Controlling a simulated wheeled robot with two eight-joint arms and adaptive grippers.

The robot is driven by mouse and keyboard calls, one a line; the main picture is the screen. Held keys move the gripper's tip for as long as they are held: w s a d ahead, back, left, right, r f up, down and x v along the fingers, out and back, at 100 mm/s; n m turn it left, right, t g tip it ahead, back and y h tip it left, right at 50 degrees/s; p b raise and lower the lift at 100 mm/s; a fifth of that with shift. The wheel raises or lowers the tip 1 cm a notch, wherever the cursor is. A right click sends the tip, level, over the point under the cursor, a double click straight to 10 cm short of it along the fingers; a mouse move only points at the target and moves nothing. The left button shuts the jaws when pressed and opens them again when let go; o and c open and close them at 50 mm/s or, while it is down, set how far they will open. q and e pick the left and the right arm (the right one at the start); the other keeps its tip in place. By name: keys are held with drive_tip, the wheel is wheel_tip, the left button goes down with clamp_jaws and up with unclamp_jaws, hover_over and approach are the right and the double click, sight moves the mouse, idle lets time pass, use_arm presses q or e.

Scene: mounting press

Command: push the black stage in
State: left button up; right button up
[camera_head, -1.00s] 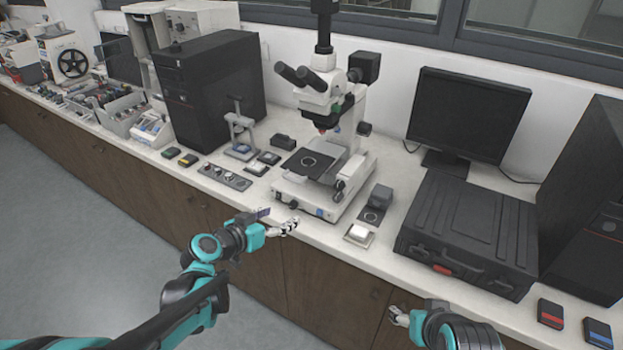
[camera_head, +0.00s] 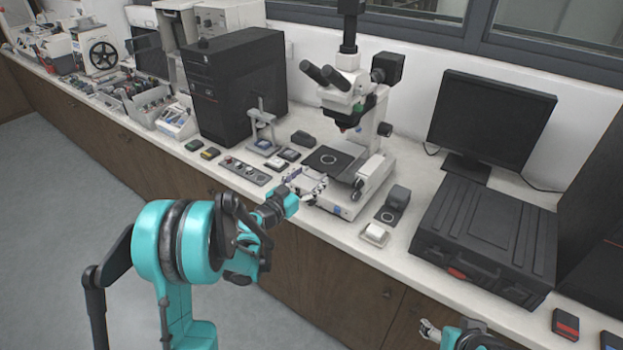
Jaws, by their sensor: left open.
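The black stage (camera_head: 318,164) is a flat dark plate with a pale ring on it, under the objectives of the white microscope (camera_head: 351,100). My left gripper (camera_head: 313,190) is open at the front left of the microscope base, just in front of the stage's near edge. Whether its fingers touch the stage I cannot tell. My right gripper (camera_head: 429,331) is low in the picture, in front of the counter and far from the stage. Its fingers are too small to tell open from shut.
A small grey press (camera_head: 262,128) and a control strip (camera_head: 247,171) stand left of the microscope. A white-topped block (camera_head: 375,232) and a black case (camera_head: 485,232) lie to its right. A black computer tower (camera_head: 232,88) stands behind left.

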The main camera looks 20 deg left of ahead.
sight(326, 162)
use_arm(q)
drive_tip(key=shift+w+d, duration=0.2)
drive_tip(key=shift+w, duration=0.25)
drive_tip(key=c, duration=1.4)
drive_tip(key=x, duration=0.8)
drive_tip(key=shift+w+d, duration=0.1)
drive_tip(key=shift+w, duration=0.1)
drive_tip(key=o, duration=1.4)
drive_tip(key=shift+s, duration=0.15)
